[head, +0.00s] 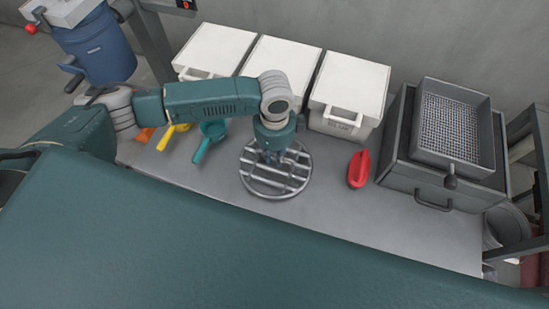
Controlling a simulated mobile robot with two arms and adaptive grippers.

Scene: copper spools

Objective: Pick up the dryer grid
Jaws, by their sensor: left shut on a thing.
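The dryer grid (262,186) is a round metal rack with parallel bars, in the middle of the grey bench in the head view. My left gripper (276,161) points down over the upper middle of the grid and is shut on it. The gripper and wrist hide part of the grid's far side. I cannot tell whether the grid touches the bench or is slightly above it. My right gripper is not in view.
White lidded bins (346,85) stand along the bench's back. Orange, yellow and teal scoops (209,140) lie left of the grid, and a red scoop (358,169) right. A grey box with a mesh tray (453,128) stands at the right. Bare bench (400,225) lies at front right.

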